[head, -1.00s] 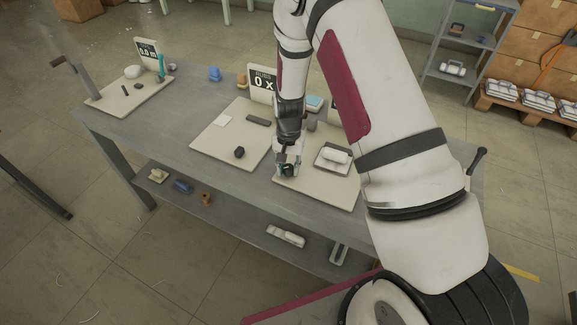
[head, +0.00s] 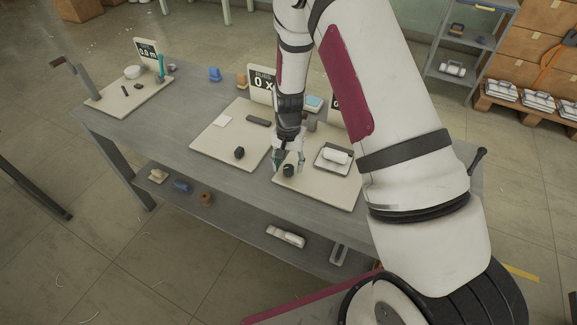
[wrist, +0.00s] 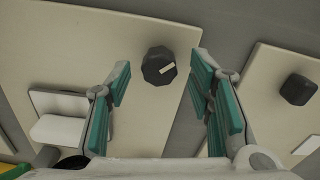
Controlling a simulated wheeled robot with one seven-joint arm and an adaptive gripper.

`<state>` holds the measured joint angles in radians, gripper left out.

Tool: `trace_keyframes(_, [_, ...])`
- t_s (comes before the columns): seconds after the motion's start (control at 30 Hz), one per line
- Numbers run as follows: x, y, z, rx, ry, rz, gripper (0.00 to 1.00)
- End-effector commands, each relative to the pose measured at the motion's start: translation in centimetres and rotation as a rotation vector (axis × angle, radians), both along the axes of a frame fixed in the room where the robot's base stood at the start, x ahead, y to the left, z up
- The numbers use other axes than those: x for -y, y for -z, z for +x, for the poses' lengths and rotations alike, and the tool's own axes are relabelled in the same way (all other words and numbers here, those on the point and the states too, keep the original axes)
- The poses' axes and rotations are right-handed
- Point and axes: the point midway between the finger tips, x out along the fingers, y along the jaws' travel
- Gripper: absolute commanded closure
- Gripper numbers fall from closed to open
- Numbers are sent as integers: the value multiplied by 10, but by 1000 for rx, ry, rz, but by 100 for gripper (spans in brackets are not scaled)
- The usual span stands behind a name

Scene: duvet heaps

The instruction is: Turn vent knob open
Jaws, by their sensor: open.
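A dark faceted knob (head: 288,170) with a pale mark on its top stands near the front-left edge of a cream board (head: 318,195). In the wrist view the knob (wrist: 159,66) shows between and beyond the fingertips, with its pale mark slanted. My gripper (head: 288,159) is open and empty just above the knob, its teal-padded fingers apart on either side in the wrist view (wrist: 158,84). No finger appears to touch the knob.
A second dark knob (head: 239,153) sits on the neighbouring board to the left. A white block on a grey-edged plate (head: 335,157) stands right of my gripper. Signs (head: 263,83) stand behind the boards. A crank (head: 477,160) is at the table's right end.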

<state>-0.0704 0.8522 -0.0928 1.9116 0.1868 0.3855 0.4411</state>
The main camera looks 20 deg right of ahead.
Motion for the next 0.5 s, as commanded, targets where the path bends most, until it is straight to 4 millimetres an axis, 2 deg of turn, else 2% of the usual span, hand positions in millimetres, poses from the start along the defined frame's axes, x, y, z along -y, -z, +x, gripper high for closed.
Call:
trace_keyframes(0.3, [0,-66,1,5,0,0,52])
trace_keyframes(0.5, [0,-94,0,2,-1,0,52])
